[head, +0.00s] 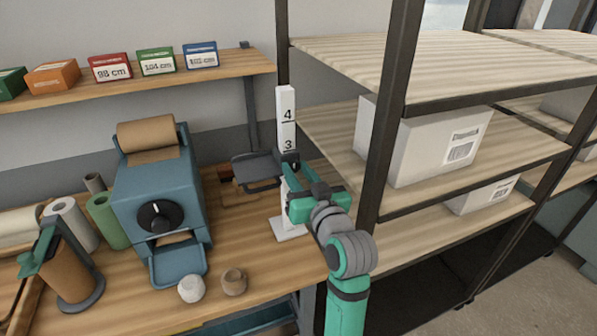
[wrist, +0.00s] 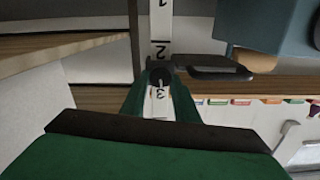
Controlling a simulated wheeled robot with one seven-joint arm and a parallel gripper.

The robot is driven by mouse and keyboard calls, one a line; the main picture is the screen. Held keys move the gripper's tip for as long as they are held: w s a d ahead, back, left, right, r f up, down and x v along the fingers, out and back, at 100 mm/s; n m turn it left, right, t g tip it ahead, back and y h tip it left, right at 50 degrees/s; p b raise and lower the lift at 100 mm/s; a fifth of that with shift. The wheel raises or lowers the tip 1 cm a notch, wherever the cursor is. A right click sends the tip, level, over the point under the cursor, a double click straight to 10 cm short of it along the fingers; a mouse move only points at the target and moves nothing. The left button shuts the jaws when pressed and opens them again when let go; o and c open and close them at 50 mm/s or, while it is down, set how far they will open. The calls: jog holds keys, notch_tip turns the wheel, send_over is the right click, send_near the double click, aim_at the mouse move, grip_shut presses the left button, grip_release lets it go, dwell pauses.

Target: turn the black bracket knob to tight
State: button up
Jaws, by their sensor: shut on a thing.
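The black bracket (head: 258,169) sits on a white upright post (head: 287,118) marked with numbers, its flat black plate reaching left. In the wrist view the bracket (wrist: 215,68) lies to the right of the post (wrist: 161,25). The round black bracket knob (wrist: 160,76) shows at the front of the post, between my fingertips. My green gripper (head: 292,178) is at the post, just below the bracket collar in the head view. In the wrist view my gripper (wrist: 160,88) is shut on the knob. My fingers partly hide the knob, and its turn angle cannot be read.
A blue dispenser (head: 160,205) with a kraft paper roll and a dial stands left of the post. Two small balls of twine (head: 234,282) lie in front. A dark shelf frame (head: 385,130) with white boxes (head: 420,145) rises close to the right of my arm.

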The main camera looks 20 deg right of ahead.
jog(key=o, duration=1.1)
jog(key=shift+c, duration=0.2)
jog(key=s, duration=1)
jog(key=s+a+f+m+g+h, duration=0.1)
jog(key=s+a+f, duration=0.25)
jog(key=f, duration=0.45)
jog(key=s+a+f+m+h, duration=0.1)
jog(key=s+a+f+m, duration=0.2)
jog(key=f, duration=0.6)
jog(key=s+a+f+g+h, duration=0.1)
jog(key=s+a+f, duration=0.25)
jog(key=f, duration=0.45)
jog(key=s+a+f+n, duration=0.1)
jog(key=s+a+f, duration=0.1)
jog(key=s, duration=0.6)
jog(key=s+a+f+n+y, duration=0.1)
jog(key=s+a, duration=0.3)
jog(key=s, duration=0.4)
jog(key=s+a+f+n+y, duration=0.1)
jog(key=s+a+f+n, duration=0.2)
jog(key=s, duration=0.6)
jog(key=shift+a+g, duration=0.3)
jog(key=shift+a, duration=0.25)
